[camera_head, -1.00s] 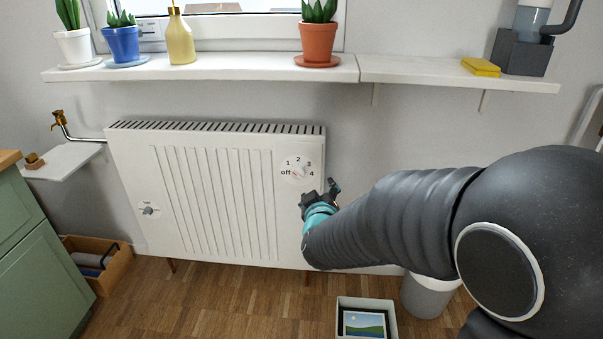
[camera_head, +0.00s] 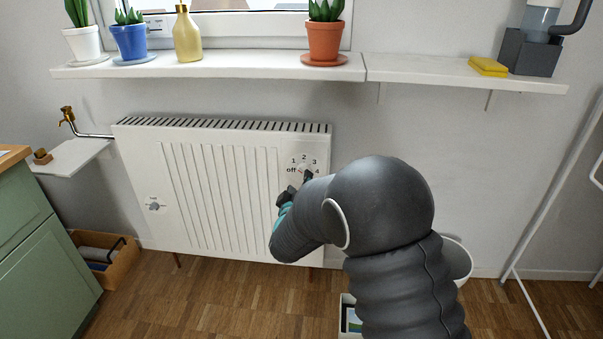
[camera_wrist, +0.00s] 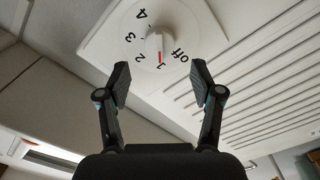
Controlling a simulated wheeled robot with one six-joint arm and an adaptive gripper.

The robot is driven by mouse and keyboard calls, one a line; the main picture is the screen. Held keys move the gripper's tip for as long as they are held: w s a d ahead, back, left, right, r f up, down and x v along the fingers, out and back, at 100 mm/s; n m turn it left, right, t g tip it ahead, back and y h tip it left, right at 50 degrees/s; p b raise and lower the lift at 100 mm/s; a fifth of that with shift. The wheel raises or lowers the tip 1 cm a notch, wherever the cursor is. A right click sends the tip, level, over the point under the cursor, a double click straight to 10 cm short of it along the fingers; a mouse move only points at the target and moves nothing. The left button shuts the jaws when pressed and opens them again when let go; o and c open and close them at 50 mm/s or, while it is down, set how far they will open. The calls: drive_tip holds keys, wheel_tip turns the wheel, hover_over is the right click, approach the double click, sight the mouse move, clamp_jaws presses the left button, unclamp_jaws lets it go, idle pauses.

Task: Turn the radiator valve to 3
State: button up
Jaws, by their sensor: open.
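The radiator (camera_head: 222,190) is white and hangs on the wall below the window sill. Its valve dial (camera_head: 303,165) at the upper right has marks off, 1, 2, 3 and 4. In the wrist view, the pale valve knob (camera_wrist: 157,43) stands out from the dial, and its red pointer is at the 1. My gripper (camera_wrist: 160,74) is open and empty, its two fingers spread on either side below the knob, apart from it. In the head view, my gripper (camera_head: 298,184) is at the dial, covering its lower part.
A second small knob (camera_head: 154,206) sits at the radiator's lower left. A sill (camera_head: 210,67) with potted plants and a bottle runs above. A brass tap (camera_head: 67,116) is at the left. A white bin (camera_head: 458,262) stands on the floor behind my arm.

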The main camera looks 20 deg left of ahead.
sight(302, 173)
drive_tip(key=x, duration=0.5)
drive_tip(key=shift+w, duration=0.35)
drive_tip(key=c, duration=1.1)
